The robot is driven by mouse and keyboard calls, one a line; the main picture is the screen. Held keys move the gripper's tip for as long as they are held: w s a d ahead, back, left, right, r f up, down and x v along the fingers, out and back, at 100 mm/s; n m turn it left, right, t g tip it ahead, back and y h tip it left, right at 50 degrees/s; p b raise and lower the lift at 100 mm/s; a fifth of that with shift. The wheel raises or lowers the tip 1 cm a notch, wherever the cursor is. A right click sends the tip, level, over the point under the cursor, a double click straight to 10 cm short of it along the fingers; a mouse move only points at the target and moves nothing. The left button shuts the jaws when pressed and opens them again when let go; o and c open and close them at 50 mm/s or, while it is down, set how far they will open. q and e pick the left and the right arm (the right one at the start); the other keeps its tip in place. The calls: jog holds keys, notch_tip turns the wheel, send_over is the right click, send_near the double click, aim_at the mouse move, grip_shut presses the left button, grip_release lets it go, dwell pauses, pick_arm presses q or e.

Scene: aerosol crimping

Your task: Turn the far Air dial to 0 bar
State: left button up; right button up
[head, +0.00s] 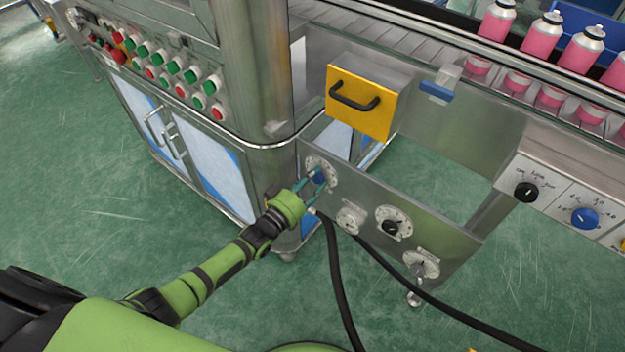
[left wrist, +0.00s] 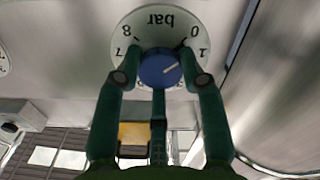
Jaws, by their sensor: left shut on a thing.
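The far Air dial is a round white scale (head: 321,166) at the left end of the metal panel in the head view. In the left wrist view the scale (left wrist: 158,22) appears upside down, with "bar", 0, 1, 7 and 8 readable. The lower scale is hidden. My right gripper is out of view.
More dials sit along the panel: a small one (head: 350,220), a black-knobbed one (head: 392,224) and one at right (head: 420,265). Black hoses (head: 340,290) hang below. Pink cans (head: 538,42) line the conveyor.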

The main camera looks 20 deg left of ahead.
pick_arm(q)
jog(key=shift+w+r+n, duration=0.1)
jog(key=shift+r+n, duration=0.05)
jog(key=shift+n, duration=0.35)
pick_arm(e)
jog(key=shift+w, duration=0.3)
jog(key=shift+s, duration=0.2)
pick_arm(q)
jog(key=o, duration=1.2)
jog(key=shift+c, duration=0.2)
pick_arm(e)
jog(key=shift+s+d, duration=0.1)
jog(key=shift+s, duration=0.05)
pick_arm(q)
jog(key=shift+a, duration=0.1)
jog(key=shift+s+a, duration=0.1)
jog(key=shift+s, duration=0.35)
jog(key=v, duration=1.1)
